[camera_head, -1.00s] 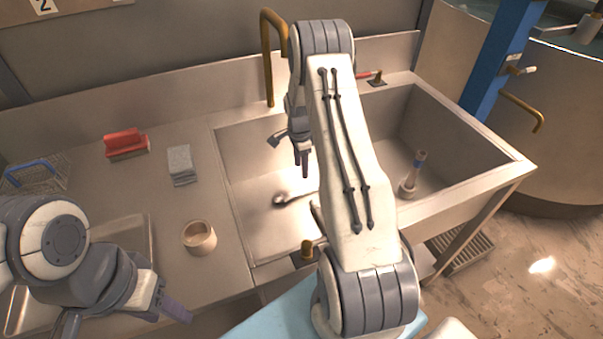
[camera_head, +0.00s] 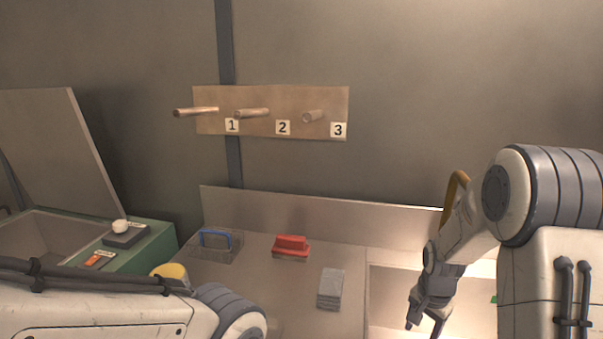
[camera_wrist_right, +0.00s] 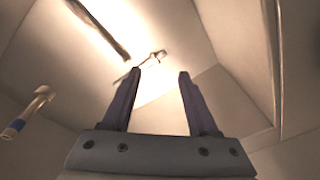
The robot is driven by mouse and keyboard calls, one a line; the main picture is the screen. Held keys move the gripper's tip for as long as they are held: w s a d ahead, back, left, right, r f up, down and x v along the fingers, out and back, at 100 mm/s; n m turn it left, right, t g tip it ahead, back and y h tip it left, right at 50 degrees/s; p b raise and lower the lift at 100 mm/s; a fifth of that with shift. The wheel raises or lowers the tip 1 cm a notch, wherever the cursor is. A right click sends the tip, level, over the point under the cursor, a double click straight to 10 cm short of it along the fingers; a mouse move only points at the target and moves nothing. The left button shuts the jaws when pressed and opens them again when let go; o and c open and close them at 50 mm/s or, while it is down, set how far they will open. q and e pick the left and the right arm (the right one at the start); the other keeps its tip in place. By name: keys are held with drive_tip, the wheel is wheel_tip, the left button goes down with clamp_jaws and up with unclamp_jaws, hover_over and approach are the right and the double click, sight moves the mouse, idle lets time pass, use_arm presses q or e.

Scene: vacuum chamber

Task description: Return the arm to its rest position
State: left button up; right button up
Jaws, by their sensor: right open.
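My right arm (camera_head: 550,245) comes in at the right edge of the head view, bent, with its gripper (camera_head: 426,318) low over the sink. In the right wrist view the two fingers of the gripper (camera_wrist_right: 159,75) are apart with nothing between them. The sink basin lies below them. My left arm (camera_head: 110,312) crosses the bottom left of the head view. Its gripper is outside the picture.
A pegboard (camera_head: 270,112) labelled 1, 2 and 3 is on the wall. A red brush (camera_head: 291,246), a grey stack (camera_head: 330,288) and a blue-handled basket (camera_head: 215,241) are on the counter. A green open-lidded box (camera_head: 150,245) stands left. The wrist view shows a blue-banded tool (camera_wrist_right: 28,112) in the sink.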

drive_tip(key=s+a+r+n+p, duration=0.1)
drive_tip(key=s+a+r+n, duration=0.3)
drive_tip(key=s+a+n, duration=0.2)
drive_tip(key=s+a+r+n+g+y, duration=0.1)
drive_tip(key=s+a+r+n, duration=0.4)
drive_tip(key=s+a, duration=0.4)
drive_tip(key=s+a+r+n+p, duration=0.1)
drive_tip(key=s+a+r+n, duration=0.4)
drive_tip(key=s, duration=0.5)
drive_tip(key=a+n, duration=0.2)
drive_tip(key=a, duration=0.1)
drive_tip(key=shift+s+p, duration=0.2)
drive_tip(key=shift+p, duration=0.15)
